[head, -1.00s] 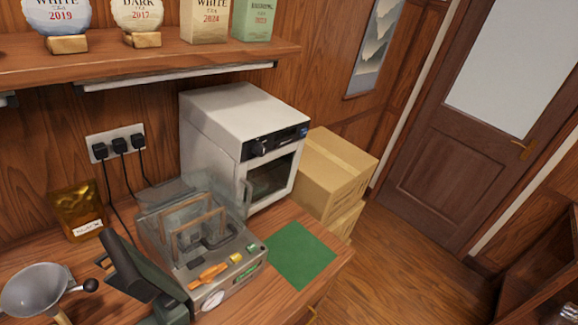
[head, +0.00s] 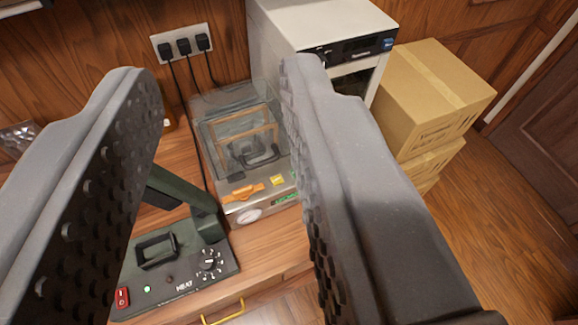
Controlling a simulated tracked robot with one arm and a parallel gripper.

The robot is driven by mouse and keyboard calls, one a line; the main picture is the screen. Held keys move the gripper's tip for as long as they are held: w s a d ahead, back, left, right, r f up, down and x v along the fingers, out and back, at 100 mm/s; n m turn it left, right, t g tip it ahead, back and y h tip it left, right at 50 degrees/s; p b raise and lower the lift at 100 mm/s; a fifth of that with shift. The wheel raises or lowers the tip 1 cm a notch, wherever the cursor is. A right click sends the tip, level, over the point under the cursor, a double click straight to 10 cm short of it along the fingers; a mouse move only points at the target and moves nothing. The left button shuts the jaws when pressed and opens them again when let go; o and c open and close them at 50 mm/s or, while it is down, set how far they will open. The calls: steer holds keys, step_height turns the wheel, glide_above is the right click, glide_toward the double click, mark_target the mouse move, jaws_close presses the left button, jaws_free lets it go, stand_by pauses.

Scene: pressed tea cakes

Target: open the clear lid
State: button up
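The clear lid (head: 222,103) is a see-through cover over the chamber of a grey machine (head: 238,212) on the wooden counter. It looks down over the chamber, though its exact angle is hard to tell. Brown frame-like bars and a dark handle shape (head: 262,157) show at or through it. The machine's front has an orange lever (head: 243,192), a yellow button (head: 277,181) and a round gauge. My gripper (head: 218,70) is open and empty, its two dark studded fingers wide apart. In the picture the machine lies between them; the right finger hides its right side.
A black heat sealer (head: 215,278) with a dial and red switch stands front left of the machine. A white oven-like appliance (head: 290,28) is close behind right. Cardboard boxes (head: 432,92) stand farther right. Plugged cords (head: 183,45) hang behind the machine.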

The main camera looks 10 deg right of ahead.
steer(key=w+d+n+t+h, duration=0.2)
steer(key=w+d+n+h, duration=0.2)
steer(key=w+d, duration=0.6)
steer(key=w+d+f+n+t+y+p, duration=0.1)
steer(key=w+d+f+n+t+y, duration=0.1)
steer(key=w+d+f+n, duration=0.35)
steer(key=w+a+f+n+g+y, duration=0.1)
steer(key=w+f+n+y, duration=0.15)
steer(key=f+n, duration=0.35)
steer(key=w+a+f+n+g+y, duration=0.1)
steer(key=w+f+n+y, duration=0.2)
steer(key=f, duration=0.5)
steer(key=s+a+f+n+g+y+p, duration=0.1)
steer(key=s+a+f+n+g+y, duration=0.2)
steer(key=f, duration=0.6)
steer(key=s+f+n+g+y+p, duration=0.1)
steer(key=s+f+n+g+y, duration=0.25)
steer(key=f, duration=0.55)
steer(key=shift+t, duration=0.45)
steer(key=x, duration=1.2)
steer(key=shift+a+f+b, duration=0.1)
steer(key=shift+a+b, duration=0.15)
steer(key=shift+b, duration=0.1)
